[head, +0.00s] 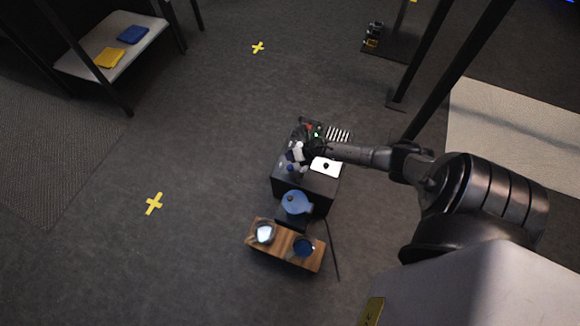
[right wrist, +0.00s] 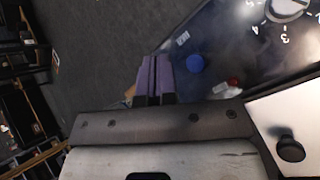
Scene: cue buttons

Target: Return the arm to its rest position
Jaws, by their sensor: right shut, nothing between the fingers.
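My right arm (head: 365,154) reaches in from the right over a black button box (head: 292,186). In the right wrist view my right gripper (right wrist: 155,78) has its two purple fingers together, with nothing between them. A blue button (right wrist: 195,63) and a red button (right wrist: 233,82) are on the box's dark top, to the right of the fingertips. A white numbered dial (right wrist: 288,8) is farther right. A white panel with a black knob (right wrist: 290,147) is at lower right. In the head view the gripper end is small and dark, so contact is unclear. My left gripper is not in view.
A blue lidded pot (head: 296,203) stands just in front of the box. A wooden board (head: 285,255) with two round vessels is nearer. A shelf (head: 140,50) with yellow and blue cloths is at upper left. Dark posts rise at upper right. The floor at left is open.

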